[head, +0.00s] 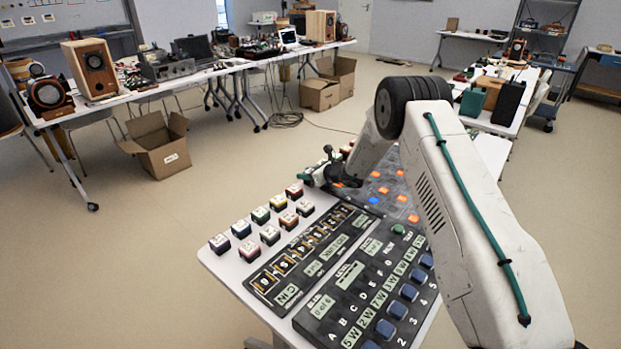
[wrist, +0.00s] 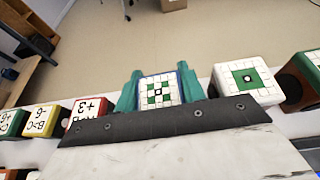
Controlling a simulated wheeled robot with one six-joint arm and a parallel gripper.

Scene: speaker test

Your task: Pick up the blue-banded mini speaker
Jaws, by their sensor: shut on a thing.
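In the wrist view, a small cube-like mini speaker (wrist: 158,92) with a white top, a green-and-black pattern and a blue edge sits between the two teal fingers of my gripper (wrist: 159,82). The fingers are shut on its left and right sides. Its lower part is hidden by my dark gripper bar. In the head view, my gripper (head: 324,173) is low over the far left edge of the table (head: 214,262), and the held speaker cannot be made out there. I cannot tell whether it touches the table.
In the wrist view, a larger-looking white-and-green cube (wrist: 246,82) stands close right; red-edged (wrist: 90,107) and yellow-edged (wrist: 42,119) cubes stand left. In the head view, several mini speakers (head: 261,215) line the table beside a dark label panel (head: 350,287). An open carton (head: 160,146) is on the floor.

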